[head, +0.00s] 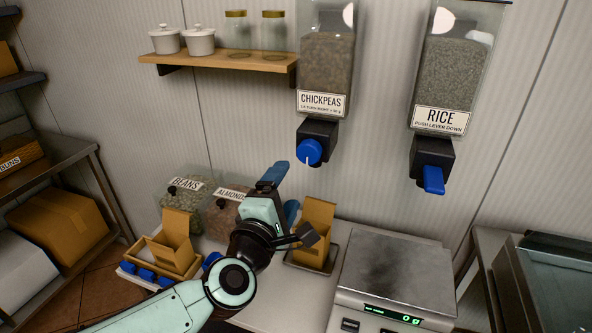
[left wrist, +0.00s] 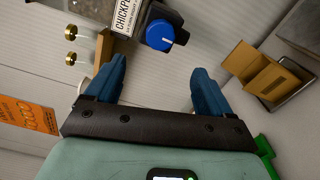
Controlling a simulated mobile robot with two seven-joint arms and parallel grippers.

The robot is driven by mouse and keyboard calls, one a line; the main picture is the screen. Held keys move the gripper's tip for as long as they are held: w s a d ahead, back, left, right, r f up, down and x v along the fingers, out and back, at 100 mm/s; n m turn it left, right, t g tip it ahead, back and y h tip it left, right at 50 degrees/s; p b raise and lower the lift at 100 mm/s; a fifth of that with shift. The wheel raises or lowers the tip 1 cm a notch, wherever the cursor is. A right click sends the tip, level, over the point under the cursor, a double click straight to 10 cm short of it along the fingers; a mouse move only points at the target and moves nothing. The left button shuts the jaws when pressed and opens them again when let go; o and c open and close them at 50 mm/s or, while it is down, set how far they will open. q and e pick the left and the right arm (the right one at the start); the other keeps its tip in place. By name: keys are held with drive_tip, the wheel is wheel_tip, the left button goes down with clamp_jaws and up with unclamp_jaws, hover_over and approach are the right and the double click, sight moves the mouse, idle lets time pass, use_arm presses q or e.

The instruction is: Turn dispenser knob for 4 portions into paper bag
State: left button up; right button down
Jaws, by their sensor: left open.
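The chickpeas dispenser (head: 325,70) hangs on the wall, with a round blue knob (head: 309,152) below its label. The knob's white mark points down in the head view. The knob also shows in the left wrist view (left wrist: 160,35), ahead of and between my fingers. An open brown paper bag (head: 314,232) stands upright on a small tray below the dispenser, and it shows at the right in the left wrist view (left wrist: 268,75). My left gripper (head: 283,190) is open and empty, below and left of the knob, apart from it. My right gripper is not in view.
The rice dispenser (head: 455,70) with a blue lever hangs to the right. A scale (head: 395,275) reading 0 g stands right of the bag. Beans (head: 188,200) and almonds (head: 225,212) bins and another paper bag (head: 175,248) in a wooden tray stand left. A shelf (head: 220,62) holds jars.

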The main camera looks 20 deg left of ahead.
sight(308, 155)
use_arm(q)
drive_tip(key=w+n+p, duration=0.1)
drive_tip(key=w+n, duration=0.1)
drive_tip(key=w, duration=0.2)
drive_tip(key=w+n+p, duration=0.1)
drive_tip(key=w, duration=0.3)
drive_tip(key=w+n+p, duration=0.1)
drive_tip(key=w+n, duration=0.1)
drive_tip(key=w, duration=0.3)
drive_tip(key=shift+d+n, duration=0.3)
drive_tip(key=shift+d, duration=0.1)
drive_tip(key=c, duration=1.1)
